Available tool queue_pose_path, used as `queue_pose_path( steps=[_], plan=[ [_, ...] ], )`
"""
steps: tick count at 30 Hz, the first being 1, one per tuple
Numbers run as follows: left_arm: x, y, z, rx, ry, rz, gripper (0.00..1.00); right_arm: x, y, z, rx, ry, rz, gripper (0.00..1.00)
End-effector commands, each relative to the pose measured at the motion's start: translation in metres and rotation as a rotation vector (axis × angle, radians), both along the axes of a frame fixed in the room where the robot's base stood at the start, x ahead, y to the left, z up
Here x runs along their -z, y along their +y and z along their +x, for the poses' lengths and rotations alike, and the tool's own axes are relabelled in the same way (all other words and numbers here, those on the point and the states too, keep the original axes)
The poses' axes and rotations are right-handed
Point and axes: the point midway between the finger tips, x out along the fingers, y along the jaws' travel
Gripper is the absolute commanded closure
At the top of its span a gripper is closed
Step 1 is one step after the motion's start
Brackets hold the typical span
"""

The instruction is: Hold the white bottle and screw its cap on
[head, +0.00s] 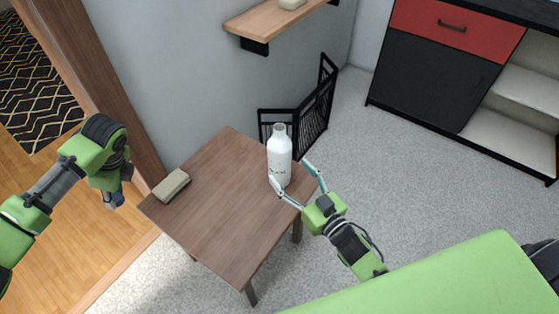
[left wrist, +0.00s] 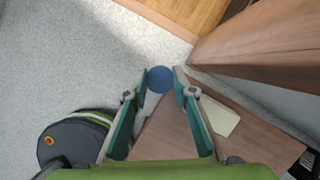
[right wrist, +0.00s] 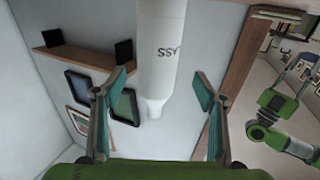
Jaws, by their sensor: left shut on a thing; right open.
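The white bottle (head: 280,160) stands upright on the small brown table (head: 225,215), near its right edge, with its bare neck up. My right gripper (head: 292,174) is open, its fingers spread at the bottle's near right side. In the right wrist view the bottle (right wrist: 158,55) appears neck down, between and beyond the open fingers (right wrist: 160,98). My left gripper (head: 115,202) is off the table's left side. In the left wrist view its fingertips (left wrist: 161,80) are shut on the round blue cap (left wrist: 160,79).
A tan block (head: 171,185) lies on the table's left corner. A black metal rack (head: 310,110) stands behind the table by the wall. A wooden shelf (head: 275,22) hangs above. A green sofa surface (head: 430,285) is at the lower right. The table's middle is clear.

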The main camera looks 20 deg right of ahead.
Motion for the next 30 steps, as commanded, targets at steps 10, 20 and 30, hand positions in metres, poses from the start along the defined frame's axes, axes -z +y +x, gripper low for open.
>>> queue_pose_path(
  steps=[10,20,30],
  plan=[
    [0.002,0.0,0.0,0.0,0.0,0.0,0.82,0.001,0.005,0.02,0.0,0.001,0.001,0.35],
    [0.008,0.0,0.0,0.0,0.0,0.0,0.82,0.006,0.007,0.036,0.0,-0.001,-0.001,0.35],
    [0.013,0.0,0.0,0.0,0.0,0.0,0.82,0.01,0.015,0.071,0.0,0.001,0.002,0.35]
  ],
)
